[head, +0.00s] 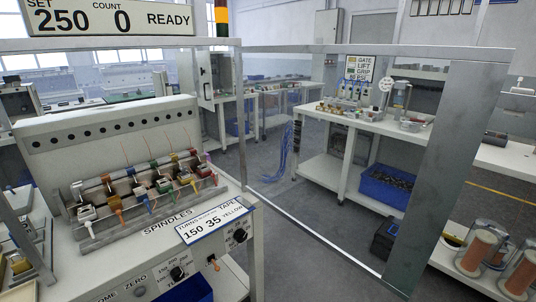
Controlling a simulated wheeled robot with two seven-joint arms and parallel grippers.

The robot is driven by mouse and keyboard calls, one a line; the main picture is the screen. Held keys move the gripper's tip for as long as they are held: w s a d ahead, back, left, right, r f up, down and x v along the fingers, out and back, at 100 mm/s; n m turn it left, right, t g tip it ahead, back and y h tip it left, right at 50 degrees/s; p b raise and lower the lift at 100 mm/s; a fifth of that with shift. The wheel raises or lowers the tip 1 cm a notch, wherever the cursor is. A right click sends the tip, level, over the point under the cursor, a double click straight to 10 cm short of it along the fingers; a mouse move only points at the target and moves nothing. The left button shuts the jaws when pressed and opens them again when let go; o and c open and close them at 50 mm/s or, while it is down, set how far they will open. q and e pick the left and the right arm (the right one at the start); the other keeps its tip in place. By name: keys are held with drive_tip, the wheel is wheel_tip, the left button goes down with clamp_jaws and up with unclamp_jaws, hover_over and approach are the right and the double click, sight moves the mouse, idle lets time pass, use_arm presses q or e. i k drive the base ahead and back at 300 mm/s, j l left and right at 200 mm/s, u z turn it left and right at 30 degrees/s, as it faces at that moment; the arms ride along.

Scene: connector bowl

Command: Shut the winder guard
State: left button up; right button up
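The winder (110,125) stands at the left, a pale machine with a row of spindles (145,190) carrying several coloured bobbins with thin wires. Its guard (450,160) is a grey metal frame around what looks like a clear panel. The guard stands open, swung out to the right from the post (240,120) at the winder's right corner. Its wide free upright is near the right of the view, and the winder's front is uncovered. Neither of my grippers is in view.
The winder's front panel has knobs (178,273) and a card (213,220) reading 150 35 yellow. A display (110,16) above reads 250, 0, READY. Behind the guard are a white bench (385,125) and a blue bin (388,187). Copper wire spools (480,250) stand at lower right.

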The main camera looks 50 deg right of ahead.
sight(477, 76)
drive_tip(key=k+l, duration=0.25)
drive_tip(key=l, duration=0.15)
drive_tip(key=k+l, duration=0.2)
drive_tip(key=l, duration=0.2)
drive_tip(key=k+l+u, duration=0.1)
drive_tip(key=k+l, duration=0.15)
drive_tip(key=l, duration=0.15)
drive_tip(key=k+l, duration=0.2)
drive_tip(key=l, duration=0.2)
drive_tip(key=i+l, duration=0.1)
drive_tip(key=l, duration=0.3)
drive_tip(key=i+l+u, duration=0.1)
drive_tip(key=l, duration=0.35)
drive_tip(key=i+l, duration=0.1)
drive_tip(key=l, duration=0.3)
drive_tip(key=i+l+u, duration=0.1)
drive_tip(key=l, duration=0.35)
